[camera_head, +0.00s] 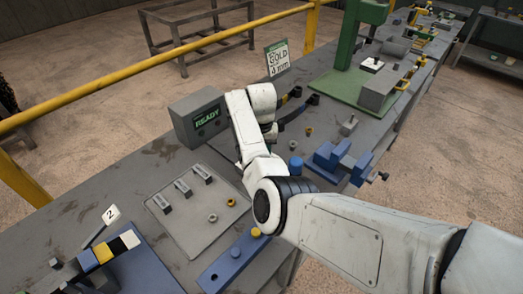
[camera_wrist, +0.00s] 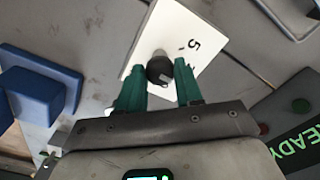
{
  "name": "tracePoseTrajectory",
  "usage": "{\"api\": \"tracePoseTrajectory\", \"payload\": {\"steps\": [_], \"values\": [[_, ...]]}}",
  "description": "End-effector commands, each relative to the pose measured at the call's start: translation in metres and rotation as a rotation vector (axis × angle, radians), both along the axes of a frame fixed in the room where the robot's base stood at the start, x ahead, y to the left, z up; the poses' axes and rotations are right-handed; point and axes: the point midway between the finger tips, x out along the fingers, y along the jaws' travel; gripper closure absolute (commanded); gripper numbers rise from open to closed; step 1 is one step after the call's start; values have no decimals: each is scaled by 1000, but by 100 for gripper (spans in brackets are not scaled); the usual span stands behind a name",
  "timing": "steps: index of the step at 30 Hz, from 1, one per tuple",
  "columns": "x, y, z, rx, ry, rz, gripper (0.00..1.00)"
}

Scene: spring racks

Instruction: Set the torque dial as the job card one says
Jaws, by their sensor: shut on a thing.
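The torque dial is a dark round knob (camera_wrist: 159,71) on a white plate (camera_wrist: 194,30) in the wrist view. The plate carries a 5 and small black marks, partly covered. A pale mark shows on the knob's lower side. My gripper (camera_wrist: 162,72), with green fingers, is shut on the knob, one finger on each side. In the head view my arm hides the dial and most of the gripper.
A grey box with a READY screen (camera_head: 207,117) stands left of my arm. A blue vise (camera_head: 340,160) is to the right. A grey tray (camera_head: 185,225) holds small parts. A blue block (camera_wrist: 35,92) is left of the gripper. A yellow rail (camera_head: 150,70) runs behind the bench.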

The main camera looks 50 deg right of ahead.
Motion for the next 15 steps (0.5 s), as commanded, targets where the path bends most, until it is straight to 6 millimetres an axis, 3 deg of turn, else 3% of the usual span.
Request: {"api": "tracePoseTrajectory", "payload": {"steps": [9, 10, 15], "values": [[1, 0, 2, -2, -4, 1, 95], [1, 0, 2, -2, -4, 1, 64], [1, 0, 1, -2, -3, 1, 48]]}}
